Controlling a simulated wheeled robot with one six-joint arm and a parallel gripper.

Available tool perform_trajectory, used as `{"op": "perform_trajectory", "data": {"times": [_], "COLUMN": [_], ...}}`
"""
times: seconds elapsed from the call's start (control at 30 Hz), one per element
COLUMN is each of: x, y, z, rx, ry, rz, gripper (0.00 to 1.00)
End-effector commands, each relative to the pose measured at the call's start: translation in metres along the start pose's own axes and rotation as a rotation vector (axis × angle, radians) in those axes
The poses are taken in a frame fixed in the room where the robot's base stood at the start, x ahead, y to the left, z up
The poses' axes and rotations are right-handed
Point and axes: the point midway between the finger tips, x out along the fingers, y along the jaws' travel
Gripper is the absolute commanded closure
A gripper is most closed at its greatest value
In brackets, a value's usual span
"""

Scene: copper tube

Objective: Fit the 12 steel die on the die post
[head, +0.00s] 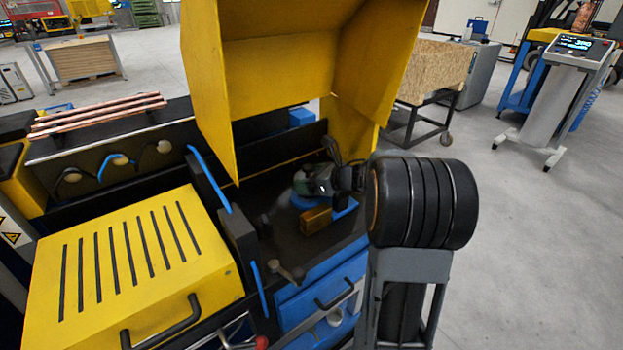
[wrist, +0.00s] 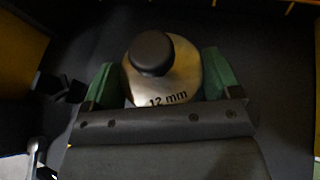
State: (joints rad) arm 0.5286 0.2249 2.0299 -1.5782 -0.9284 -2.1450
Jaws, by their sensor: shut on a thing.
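The steel die is a rounded metal piece marked "12 mm" (wrist: 182,82) in the wrist view. My gripper (wrist: 160,85) is shut on it, with a green finger on each side. A dark round knob or post top (wrist: 151,52) shows at the die's upper part; I cannot tell whether the die is seated around it. In the head view my gripper (head: 312,184) is low over the machine bed under the raised yellow hood. The die is too small and hidden to make out there.
The raised yellow hood (head: 290,70) stands over and behind my gripper. A brass-coloured block (head: 316,219) and a blue part (head: 345,208) are close below it. A lever (head: 289,272) is nearer. Copper tubes (head: 98,113) lie on the machine at the left.

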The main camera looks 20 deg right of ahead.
Motion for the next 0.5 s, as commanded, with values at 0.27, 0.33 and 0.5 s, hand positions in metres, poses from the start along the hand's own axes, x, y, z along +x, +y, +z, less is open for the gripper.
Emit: {"op": "perform_trajectory", "data": {"times": [0.27, 0.33, 0.5], "x": [0.0003, 0.0004, 0.0008], "y": [-0.0003, -0.0002, 0.0003], "z": [-0.0002, -0.0006, -0.0036], "rx": [-0.002, -0.001, 0.002], "ry": [-0.003, -0.002, 0.003], "rz": [-0.001, 0.000, 0.001], "gripper": [0.02, 0.00, 0.00]}}
